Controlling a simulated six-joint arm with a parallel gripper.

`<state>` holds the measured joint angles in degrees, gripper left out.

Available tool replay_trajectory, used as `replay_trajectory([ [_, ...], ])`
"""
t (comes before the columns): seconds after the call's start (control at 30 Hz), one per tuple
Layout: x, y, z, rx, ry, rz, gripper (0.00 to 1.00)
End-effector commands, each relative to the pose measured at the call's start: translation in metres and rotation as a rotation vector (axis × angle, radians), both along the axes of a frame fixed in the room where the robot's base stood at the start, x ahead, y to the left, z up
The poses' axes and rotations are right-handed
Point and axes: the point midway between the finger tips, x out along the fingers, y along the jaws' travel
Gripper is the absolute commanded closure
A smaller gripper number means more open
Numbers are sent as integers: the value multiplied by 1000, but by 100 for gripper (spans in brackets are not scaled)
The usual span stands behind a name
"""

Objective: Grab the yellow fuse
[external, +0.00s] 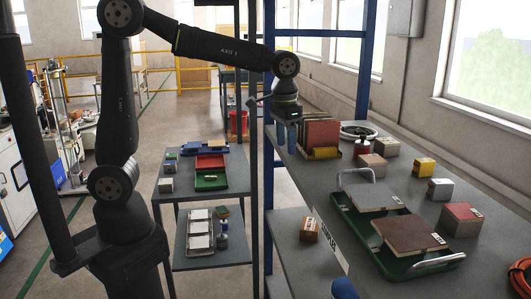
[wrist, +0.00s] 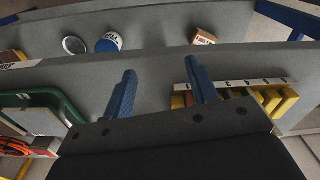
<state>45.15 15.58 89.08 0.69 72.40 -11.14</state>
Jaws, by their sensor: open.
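I cannot make out a thing that is clearly a yellow fuse. Yellow items in the external view are a small yellow box (external: 424,166) on the right bench and a yellow rack (external: 325,153) under upright reddish tiles. In the wrist view a yellow holder with several tiles (wrist: 279,101) lies to the right of my fingers. My gripper (external: 287,116) is at the left edge of the bench, close to the reddish tiles. In the wrist view my gripper (wrist: 163,85) has its two blue fingers wide apart, with only grey surface between them.
A green tray (external: 397,270) with a metal handle carries flat tiles on the bench. Several small boxes stand along the window side. In the wrist view, a blue-and-white can (wrist: 110,42) and brown box (wrist: 203,37) are on a surface past the shelf edge.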

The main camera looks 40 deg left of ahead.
Motion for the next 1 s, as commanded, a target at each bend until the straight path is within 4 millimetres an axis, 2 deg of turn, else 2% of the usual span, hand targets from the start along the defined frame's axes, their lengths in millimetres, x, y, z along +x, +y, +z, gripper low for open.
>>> replay_trajectory([
  [0.23,60,-128,46,-137,-186,-91,47],
  [0.4,82,-212,78,-241,-304,-145,47],
  [0.5,88,-246,93,-287,-355,-166,47],
  [0.6,90,-266,102,-317,-384,-179,47],
  [0.73,92,-278,103,-332,-398,-185,47],
  [0.83,98,-283,91,-332,-398,-185,47],
  [1.0,112,-297,60,-330,-398,-185,47],
])
